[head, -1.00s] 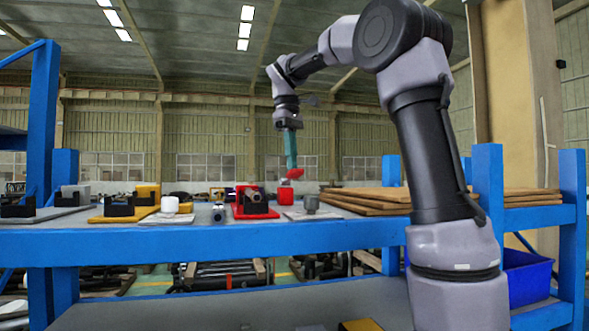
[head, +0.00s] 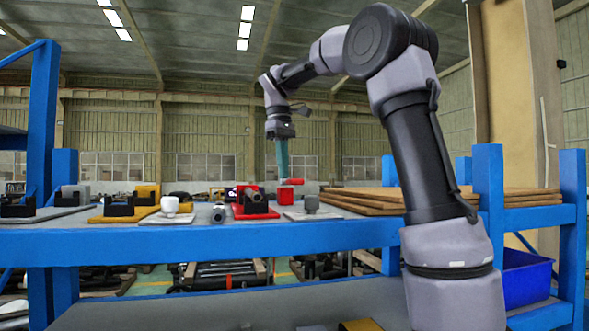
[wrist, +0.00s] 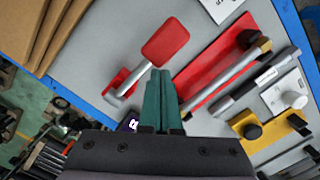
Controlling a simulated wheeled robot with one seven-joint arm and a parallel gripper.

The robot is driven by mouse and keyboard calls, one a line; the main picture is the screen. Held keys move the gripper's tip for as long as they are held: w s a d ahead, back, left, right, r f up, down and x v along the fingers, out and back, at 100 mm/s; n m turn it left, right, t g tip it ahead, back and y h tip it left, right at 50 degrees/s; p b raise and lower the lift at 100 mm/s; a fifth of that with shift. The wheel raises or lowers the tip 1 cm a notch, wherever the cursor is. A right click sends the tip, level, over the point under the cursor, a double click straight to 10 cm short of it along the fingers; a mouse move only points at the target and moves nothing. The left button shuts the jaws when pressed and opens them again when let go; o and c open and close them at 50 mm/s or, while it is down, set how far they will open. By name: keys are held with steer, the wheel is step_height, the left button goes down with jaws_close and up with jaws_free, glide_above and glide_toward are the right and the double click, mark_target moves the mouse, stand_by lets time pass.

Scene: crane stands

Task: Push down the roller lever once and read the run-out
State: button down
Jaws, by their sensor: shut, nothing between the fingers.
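The roller lever's red paddle (wrist: 165,42) is on a pale grey rod that runs to a red block (wrist: 117,85) in the wrist view. In the head view the paddle (head: 293,182) lies nearly level just above the red block (head: 286,196). My gripper (wrist: 161,74) is shut and empty, its teal fingertips right at the paddle's near edge. In the head view my gripper (head: 283,179) points down beside the paddle. I cannot tell whether they touch. A grey roller (wrist: 228,78) lies across black supports on a red plate (wrist: 207,71). No run-out figure is legible.
A yellow stand (wrist: 246,120) and white cylinder (wrist: 294,99) lie to the right in the wrist view. Stacked boards (head: 365,199) lie right of the lever in the head view. Blue uprights (head: 487,190) edge the grey-topped bench. A small dark purple-marked thing (wrist: 130,122) is partly hidden.

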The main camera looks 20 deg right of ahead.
steer(key=shift+w+a, duration=0.1)
step_height(320, 180, up, 11)
steer(key=shift+w+a, duration=0.35)
steer(key=shift+w, duration=0.1)
steer(key=shift+f, duration=0.1)
stand_by(1.2)
